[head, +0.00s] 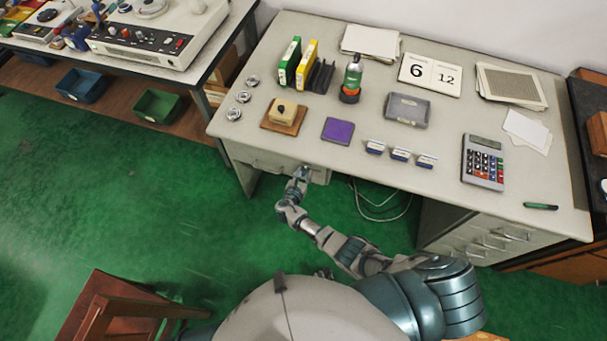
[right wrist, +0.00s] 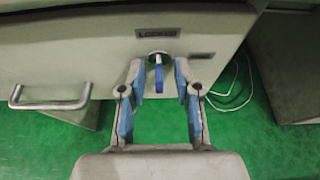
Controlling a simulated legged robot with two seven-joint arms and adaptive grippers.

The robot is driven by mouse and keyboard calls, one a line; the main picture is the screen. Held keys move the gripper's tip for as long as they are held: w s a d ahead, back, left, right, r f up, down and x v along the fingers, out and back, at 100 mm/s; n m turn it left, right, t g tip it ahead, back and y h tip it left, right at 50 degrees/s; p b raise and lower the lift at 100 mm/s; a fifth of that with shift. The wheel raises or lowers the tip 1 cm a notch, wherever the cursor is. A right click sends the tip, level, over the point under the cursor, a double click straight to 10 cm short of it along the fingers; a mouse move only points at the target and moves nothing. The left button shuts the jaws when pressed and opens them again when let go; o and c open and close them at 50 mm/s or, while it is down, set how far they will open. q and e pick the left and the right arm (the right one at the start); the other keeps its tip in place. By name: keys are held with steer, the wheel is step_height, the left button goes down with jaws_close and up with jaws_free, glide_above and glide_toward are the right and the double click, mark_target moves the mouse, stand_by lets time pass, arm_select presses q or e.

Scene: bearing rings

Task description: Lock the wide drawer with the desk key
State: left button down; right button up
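The wide drawer (right wrist: 80,55) fills the upper part of the right wrist view, its front flush below the desk top as far as I can see. Its bar handle (right wrist: 50,104) is at the left. A round metal lock (right wrist: 160,58) sits near the drawer's right end, under a small label. A blue key (right wrist: 159,79) stands at the lock, seen edge-on; how deep it sits is hidden. My right gripper (right wrist: 159,72) is open, with blue-padded fingers on both sides of the key and a gap on each side. In the head view my right gripper (head: 304,173) is at the desk's front edge. My left gripper is not in view.
The desk top (head: 300,150) holds a stamp block, a purple pad, a calculator (head: 483,162) and several other items. A drawer cabinet (head: 490,235) stands under its right side. White cables (head: 385,212) lie on the green floor. A wooden chair (head: 120,305) is at lower left.

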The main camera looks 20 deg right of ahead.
steer(key=v, duration=1.2)
steer(key=shift+f, duration=0.1)
steer(key=s+d+f+m+g+y, duration=0.25)
steer(key=s+f+m, duration=0.25)
steer(key=s+f, duration=0.3)
steer(key=s+d+f+m+g+y, duration=0.1)
steer(key=s+d+f+m+g, duration=0.3)
steer(key=s+f, duration=0.5)
steer(key=s+d+f+m+g+y, duration=0.1)
steer(key=s+d+f+m+y, duration=0.1)
steer(key=s+f+m, duration=0.4)
steer(key=s+d+f+m+g+y, duration=0.2)
steer(key=s+d+f+m, duration=0.2)
steer(key=s+m, duration=0.7)
step_height(320, 180, down, 2)
steer(key=shift+s+m, duration=0.4)
steer(key=shift+s, duration=0.3)
